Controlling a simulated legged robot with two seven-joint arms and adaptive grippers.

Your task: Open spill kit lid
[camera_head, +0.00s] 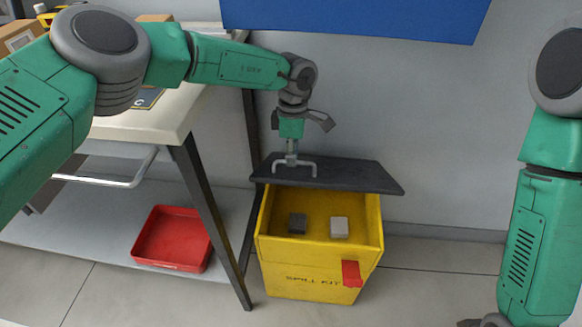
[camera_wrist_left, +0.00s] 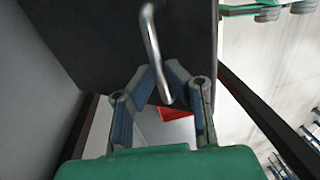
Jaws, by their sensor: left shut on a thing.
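The yellow spill kit box (camera_head: 305,281) stands on the floor with its inside showing. Its dark lid (camera_head: 350,176) is raised and tilted above the rear of the box, clear of the front rim. A grey bar handle (camera_head: 308,165) sits on the lid. My left gripper (camera_head: 291,152) is shut on this handle. The left wrist view shows the fingers (camera_wrist_left: 158,82) around the metal handle (camera_wrist_left: 152,38) against the dark lid (camera_wrist_left: 120,35). My right gripper (camera_head: 484,321) is low at the bottom edge, mostly cut off, so its jaws cannot be judged.
A dark block (camera_head: 297,223) and a light block (camera_head: 339,227) are inside the box. A red latch (camera_head: 351,274) is on its front. A table (camera_head: 150,122) with dark legs stands left, and a red tray (camera_head: 172,264) lies beneath it. Floor to the right is clear.

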